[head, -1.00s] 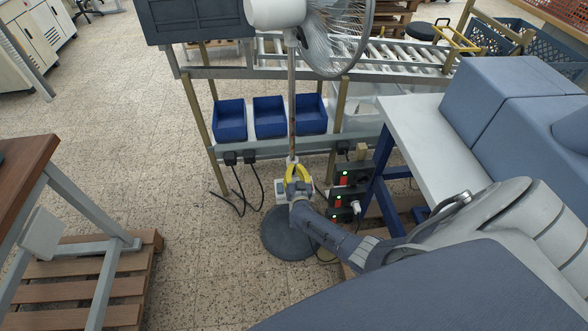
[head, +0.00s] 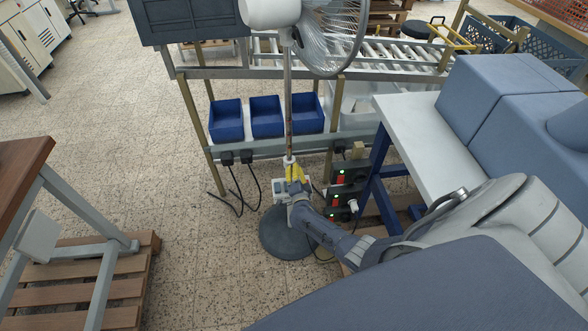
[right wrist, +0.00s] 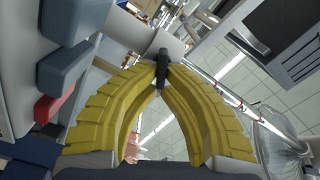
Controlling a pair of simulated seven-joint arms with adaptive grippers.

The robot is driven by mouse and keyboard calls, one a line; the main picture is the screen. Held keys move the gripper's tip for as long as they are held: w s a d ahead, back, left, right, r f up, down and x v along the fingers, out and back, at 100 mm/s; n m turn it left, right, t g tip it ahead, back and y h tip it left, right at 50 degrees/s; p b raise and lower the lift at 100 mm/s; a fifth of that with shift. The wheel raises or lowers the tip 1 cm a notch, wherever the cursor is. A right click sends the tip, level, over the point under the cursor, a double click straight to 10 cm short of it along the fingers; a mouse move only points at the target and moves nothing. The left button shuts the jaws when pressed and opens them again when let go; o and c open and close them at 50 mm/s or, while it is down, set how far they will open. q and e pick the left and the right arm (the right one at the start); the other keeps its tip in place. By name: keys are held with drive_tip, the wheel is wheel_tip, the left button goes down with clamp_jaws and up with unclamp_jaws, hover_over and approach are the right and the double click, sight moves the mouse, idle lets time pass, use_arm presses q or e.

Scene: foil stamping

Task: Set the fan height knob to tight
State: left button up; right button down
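The standing fan has a wire-caged head (head: 335,35), a thin upright pole (head: 287,105) and a round dark base (head: 278,238) on the floor. The black fan height knob (right wrist: 162,66) sticks out of the pale collar (right wrist: 148,36) on the pole in the right wrist view. My right gripper (head: 294,174) is at the pole's lower part. Its two yellow fingertips (right wrist: 162,80) meet at the knob, one on each side, and look shut on it. In the head view the gripper hides the knob. My left gripper is not in view.
A control box with switches (head: 282,190) is low on the pole. Black socket boxes (head: 345,185) and a blue-legged table (head: 420,130) stand close on the right. Blue bins (head: 267,117) sit on the shelf behind. Cables hang nearby.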

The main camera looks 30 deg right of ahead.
drive_tip(key=shift+w+d+m, duration=0.1)
drive_tip(key=shift+d+m, duration=0.05)
drive_tip(key=shift+m, duration=0.75)
drive_tip(key=c, duration=1.6)
unclamp_jaws()
drive_tip(key=shift+o, duration=0.3)
drive_tip(key=shift+f, duration=0.1)
drive_tip(key=v, duration=1.2)
